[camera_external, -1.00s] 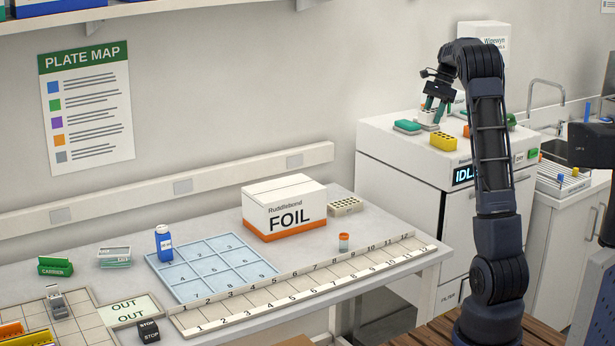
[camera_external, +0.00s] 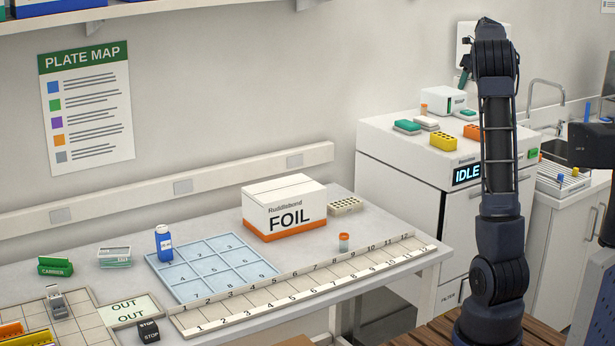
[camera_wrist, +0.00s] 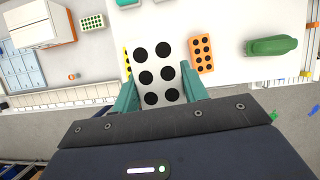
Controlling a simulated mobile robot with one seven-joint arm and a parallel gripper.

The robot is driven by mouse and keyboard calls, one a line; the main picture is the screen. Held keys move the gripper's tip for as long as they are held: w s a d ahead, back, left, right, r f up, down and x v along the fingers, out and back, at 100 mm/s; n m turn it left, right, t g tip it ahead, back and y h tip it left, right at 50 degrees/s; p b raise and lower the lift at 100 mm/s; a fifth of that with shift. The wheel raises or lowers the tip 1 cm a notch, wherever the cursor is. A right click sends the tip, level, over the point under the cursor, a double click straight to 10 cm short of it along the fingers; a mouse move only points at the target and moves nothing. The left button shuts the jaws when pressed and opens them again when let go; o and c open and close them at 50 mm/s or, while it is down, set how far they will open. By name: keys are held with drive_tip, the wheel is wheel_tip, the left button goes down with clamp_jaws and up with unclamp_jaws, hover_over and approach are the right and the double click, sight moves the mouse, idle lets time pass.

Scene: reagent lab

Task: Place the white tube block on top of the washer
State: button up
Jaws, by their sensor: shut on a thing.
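The white tube block (camera_wrist: 154,66), with black round holes in its top, is between the teal fingers of my gripper (camera_wrist: 159,88) in the wrist view. My gripper is shut on it and holds it above the white washer's top. The washer (camera_external: 402,165) is the large white machine with an "IDLE" display (camera_external: 466,174).
A green object (camera_wrist: 270,46) lies right in the wrist view. The FOIL box (camera_external: 285,210) stands on the bench.

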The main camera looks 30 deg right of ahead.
sight(462, 143)
drive_tip(key=shift+d+r, duration=0.15)
drive_tip(key=shift+s+f+m, duration=0.1)
drive_tip(key=shift+f+m, duration=0.15)
drive_tip(key=shift+m, duration=0.05)
wheel_tip(462, 143, down, 19)
drive_tip(key=shift+f, duration=0.2)
drive_tip(key=shift+f, duration=0.1)
drive_tip(key=o, duration=1.1)
drive_tip(key=shift+c, duration=0.2)
